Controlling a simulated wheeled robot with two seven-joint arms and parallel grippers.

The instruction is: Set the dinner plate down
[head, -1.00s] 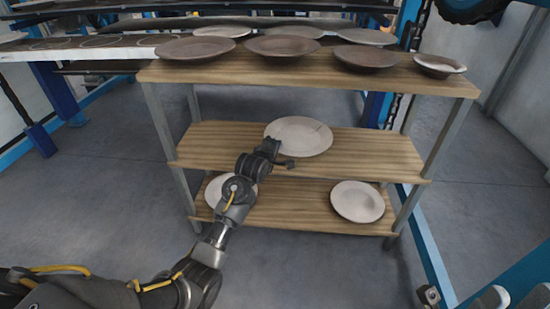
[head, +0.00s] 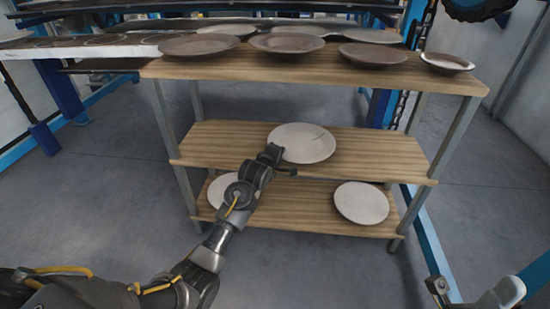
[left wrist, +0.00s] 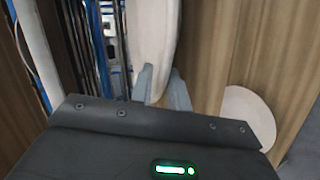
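The dinner plate (head: 302,143), pale and round with a thin dark mark, is over the middle shelf (head: 375,155) in the head view. It looks close to flat; I cannot tell whether it touches the boards. My left gripper (head: 279,158) is at its near-left rim. In the left wrist view the plate (left wrist: 154,40) shows edge-on, with its rim between the two grey fingers of my left gripper (left wrist: 161,88), which appear closed on it.
Brown plates (head: 287,43) and a small bowl (head: 447,62) stand on the top shelf (head: 300,68). The bottom shelf holds a pale plate at right (head: 361,203) and one at left (head: 217,188), partly behind my left arm. The middle shelf is bare on both sides of the dinner plate.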

